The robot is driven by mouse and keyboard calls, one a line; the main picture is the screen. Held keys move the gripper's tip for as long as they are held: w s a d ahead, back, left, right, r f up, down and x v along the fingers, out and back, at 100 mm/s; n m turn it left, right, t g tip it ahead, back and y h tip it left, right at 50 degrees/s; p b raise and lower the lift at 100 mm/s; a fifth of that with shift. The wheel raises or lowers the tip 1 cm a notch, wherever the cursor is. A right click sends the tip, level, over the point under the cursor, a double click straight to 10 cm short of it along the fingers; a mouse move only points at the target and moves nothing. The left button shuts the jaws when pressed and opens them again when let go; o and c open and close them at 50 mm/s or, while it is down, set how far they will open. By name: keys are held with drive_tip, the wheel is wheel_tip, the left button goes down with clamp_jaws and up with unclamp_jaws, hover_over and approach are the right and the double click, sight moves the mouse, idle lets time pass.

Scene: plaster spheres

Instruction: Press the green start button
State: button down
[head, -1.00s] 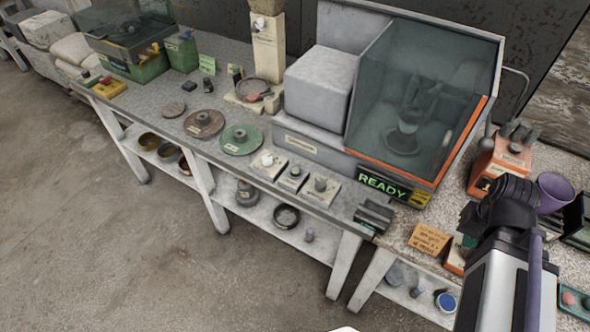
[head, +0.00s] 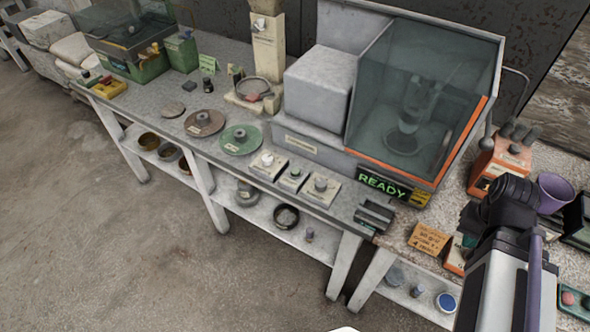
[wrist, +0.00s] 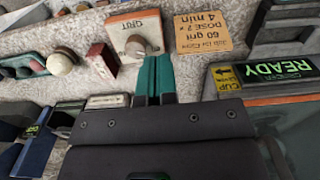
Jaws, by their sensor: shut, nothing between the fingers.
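I cannot tell which green button is the start button. My gripper (wrist: 155,68) is shut and empty, its teal fingers together beside an orange-trimmed box with a round knob (wrist: 135,46). In the head view my wrist mostly hides the fingers.
A lit READY sign (head: 383,186) is on the machine's front. A brown card (head: 430,238), a purple cup (head: 554,192) and an orange box (head: 500,165) stand around my arm. A small dark stand (head: 374,215) is at the front edge. Open floor lies in front.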

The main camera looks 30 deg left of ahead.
drive_tip(key=n+t+h+b, duration=0.45)
drive_tip(key=n+t, duration=0.35)
drive_tip(key=n, duration=1.4)
hover_over(296, 172)
drive_tip(key=shift+a+r+y, duration=0.15)
drive_tip(key=shift+r+y, duration=0.1)
drive_tip(key=shift+r, duration=0.05)
drive_tip(key=shift+f, duration=0.1)
wheel_tip(296, 172, down, 9)
drive_tip(key=b, duration=0.9)
drive_tip(key=shift+r, duration=0.2)
